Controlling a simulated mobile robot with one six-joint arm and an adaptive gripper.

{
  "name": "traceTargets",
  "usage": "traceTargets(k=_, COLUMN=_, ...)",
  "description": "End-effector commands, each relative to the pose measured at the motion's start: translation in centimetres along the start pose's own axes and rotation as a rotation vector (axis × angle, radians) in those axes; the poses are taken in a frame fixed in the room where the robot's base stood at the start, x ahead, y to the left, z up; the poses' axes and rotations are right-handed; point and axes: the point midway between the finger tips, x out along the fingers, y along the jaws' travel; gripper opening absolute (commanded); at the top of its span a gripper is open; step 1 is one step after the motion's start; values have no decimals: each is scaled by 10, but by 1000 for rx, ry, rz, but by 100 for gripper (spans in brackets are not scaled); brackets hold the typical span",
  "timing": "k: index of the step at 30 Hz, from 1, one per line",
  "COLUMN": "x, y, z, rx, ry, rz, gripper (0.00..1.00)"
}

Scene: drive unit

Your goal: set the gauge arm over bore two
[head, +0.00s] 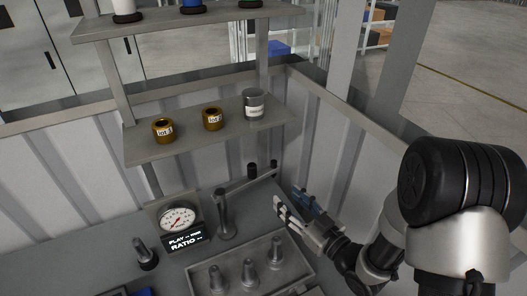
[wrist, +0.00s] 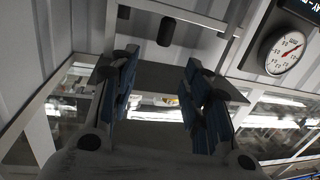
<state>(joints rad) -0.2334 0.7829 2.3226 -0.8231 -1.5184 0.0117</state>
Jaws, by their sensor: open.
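The gauge arm (head: 247,184) is a thin grey bar on an upright post (head: 225,215). It points right and back in the head view, with a black knob (head: 252,170) near its far end and a second dark piece at the tip. My gripper (head: 290,200) is open and empty, right of the arm's end and apart from it. In the wrist view the blue-padded fingers (wrist: 160,75) are spread, and a black knob (wrist: 166,30) shows beyond them below a grey bar (wrist: 190,14). I cannot make out which place is bore two.
A grey tray (head: 200,268) in front holds three metal pegs (head: 248,272). A shelf (head: 180,145) with two brass rings and a grey can hangs behind.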

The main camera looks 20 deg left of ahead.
Motion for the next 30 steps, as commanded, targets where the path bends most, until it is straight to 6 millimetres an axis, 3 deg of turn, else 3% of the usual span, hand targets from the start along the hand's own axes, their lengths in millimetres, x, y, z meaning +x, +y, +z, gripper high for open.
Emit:
traceTargets(k=8, x=21, y=-8, z=0, rx=14, ry=31, rz=-21, gripper=44)
traceTargets(k=24, x=136, y=-8, z=-3, rx=13, ry=30, rz=-18, gripper=44)
traceTargets(k=30, x=164, y=-8, z=-4, rx=14, ry=29, rz=-17, gripper=44)
